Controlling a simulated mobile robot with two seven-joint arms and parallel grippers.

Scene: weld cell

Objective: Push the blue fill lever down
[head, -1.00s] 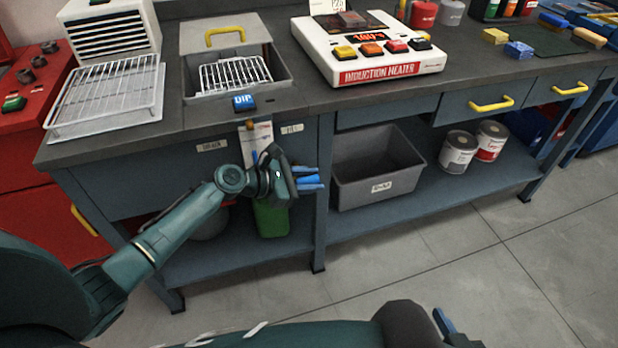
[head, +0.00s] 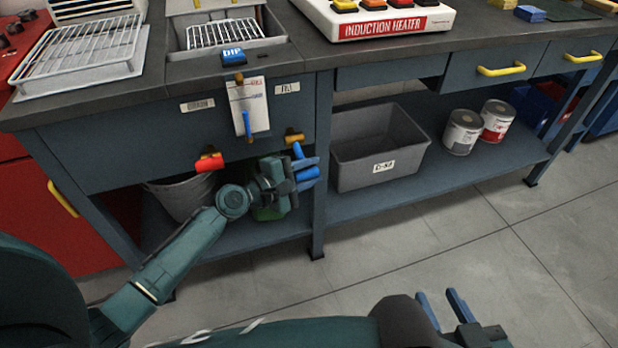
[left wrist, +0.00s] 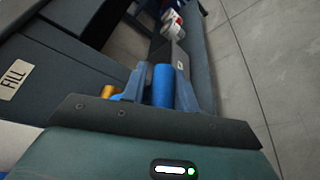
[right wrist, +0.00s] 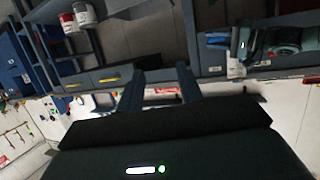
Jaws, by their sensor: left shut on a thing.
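The blue fill lever (head: 299,151) hangs from a brass valve (head: 294,137) on the bench front, below the FILL label (head: 287,88). It slants downward from the valve. My left gripper (head: 307,173) is shut around its lower part. In the left wrist view the blue cylinder of the lever (left wrist: 162,86) lies between the fingers, with the FILL label (left wrist: 14,80) to the left. My right gripper (head: 444,310) is open and empty low in the head view; its two fingers stand apart in the right wrist view (right wrist: 160,88).
A red lever (head: 208,163) and a bucket (head: 178,196) are left of my left gripper. A tag card with a blue pen (head: 247,125) hangs nearby. The bench leg (head: 320,215) and grey bin (head: 377,170) are close on the right. Open floor (head: 430,250) lies in front.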

